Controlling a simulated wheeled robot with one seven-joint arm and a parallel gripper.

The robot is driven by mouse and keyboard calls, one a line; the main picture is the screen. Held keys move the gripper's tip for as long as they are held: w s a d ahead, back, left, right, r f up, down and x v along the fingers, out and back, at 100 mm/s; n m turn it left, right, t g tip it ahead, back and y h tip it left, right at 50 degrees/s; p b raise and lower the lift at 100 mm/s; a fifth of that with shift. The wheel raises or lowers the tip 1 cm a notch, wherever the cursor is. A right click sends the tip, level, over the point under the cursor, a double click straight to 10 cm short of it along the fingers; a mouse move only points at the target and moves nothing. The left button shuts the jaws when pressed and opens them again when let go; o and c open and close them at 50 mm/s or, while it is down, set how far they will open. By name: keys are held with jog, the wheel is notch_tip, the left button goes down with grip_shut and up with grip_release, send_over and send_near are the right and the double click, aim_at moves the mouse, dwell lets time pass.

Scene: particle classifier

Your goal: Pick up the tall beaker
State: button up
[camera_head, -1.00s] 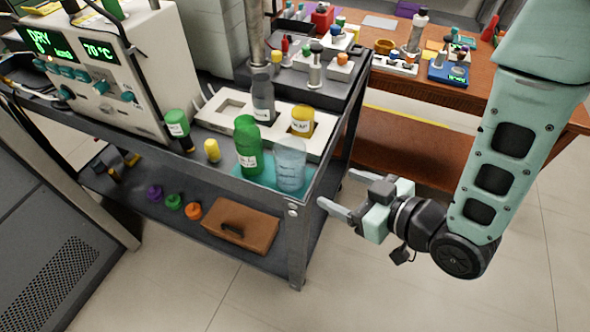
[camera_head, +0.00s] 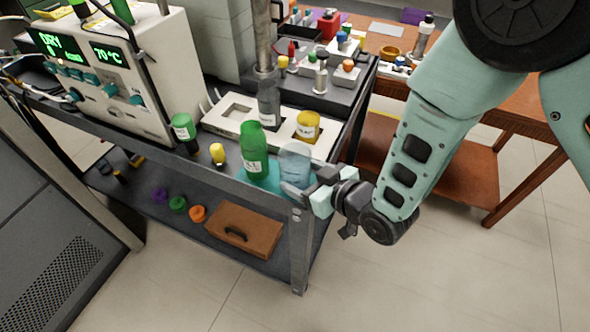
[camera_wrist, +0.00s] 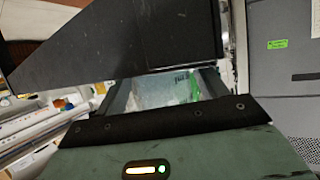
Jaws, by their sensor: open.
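The tall beaker (camera_head: 295,160) is clear, pale blue glass and stands upright on a teal mat (camera_head: 230,174) at the near right corner of the cart's top. My gripper (camera_head: 308,186) is open at the beaker's lower right side, low and about level with the cart top. The near finger shows in front of the beaker's base; the far finger is partly hidden. In the wrist view, pale glass of the beaker (camera_wrist: 165,92) shows between my two fingers, with green just beside it. Whether the fingers touch the glass cannot be told.
A green bottle (camera_head: 254,152) stands close left of the beaker. A yellow-filled beaker (camera_head: 307,126) and a grey bottle (camera_head: 268,104) sit in a white tray (camera_head: 228,116) behind. The cart's raised rim (camera_head: 277,200) runs close by my gripper. Open floor lies to the right.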

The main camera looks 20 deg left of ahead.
jog(key=shift+p+x, duration=0.35)
jog(key=shift+x, duration=1.45)
jog(key=c, duration=0.9)
jog(key=shift+c, duration=0.3)
jog(key=shift+r, duration=0.25)
